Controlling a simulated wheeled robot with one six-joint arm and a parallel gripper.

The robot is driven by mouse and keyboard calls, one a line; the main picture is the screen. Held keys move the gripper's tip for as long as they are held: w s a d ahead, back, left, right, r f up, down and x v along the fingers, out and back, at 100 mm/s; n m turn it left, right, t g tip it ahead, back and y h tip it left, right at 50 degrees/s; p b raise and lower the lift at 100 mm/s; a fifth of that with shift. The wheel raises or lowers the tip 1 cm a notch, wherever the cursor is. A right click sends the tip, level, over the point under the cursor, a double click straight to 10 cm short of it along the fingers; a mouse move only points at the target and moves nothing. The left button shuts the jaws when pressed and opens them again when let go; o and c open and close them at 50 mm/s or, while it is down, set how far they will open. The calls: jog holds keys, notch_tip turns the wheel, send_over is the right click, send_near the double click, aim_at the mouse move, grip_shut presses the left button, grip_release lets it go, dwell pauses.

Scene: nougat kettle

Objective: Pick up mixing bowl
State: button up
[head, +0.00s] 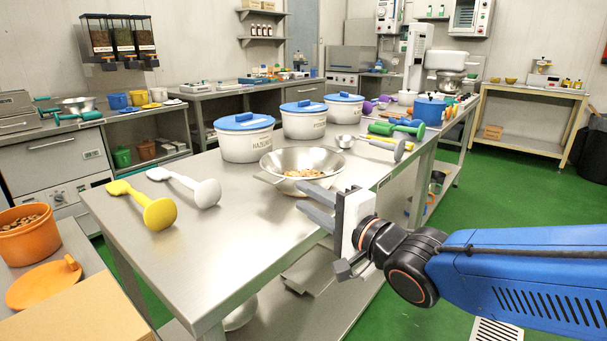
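The mixing bowl (323,160) is a wide, shiny metal bowl with small handles at its rim. It stands upright on the steel table (240,235) near its right edge, with light brown pieces (304,173) inside. My gripper (303,198) is just in front of the bowl, toward the lower right in the head view. Its two grey fingers point left and look apart, with nothing between them. They overlap the bowl's lower right side in the picture; I cannot tell whether they touch it.
Several white pots with blue lids (245,142) stand behind the bowl. A yellow mallet-like tool (158,212) and a white one (205,192) lie to the left. A small metal scoop (345,141) and green tools (397,128) lie behind right.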

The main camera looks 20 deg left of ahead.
jog(key=shift+a, duration=0.45)
send_near(259, 173)
jog(key=x, duration=0.5)
jog(key=shift+w+d, duration=0.1)
jog(key=shift+w, duration=0.2)
jog(key=shift+f+x, duration=0.2)
jog(key=shift+x, duration=2.4)
grip_shut()
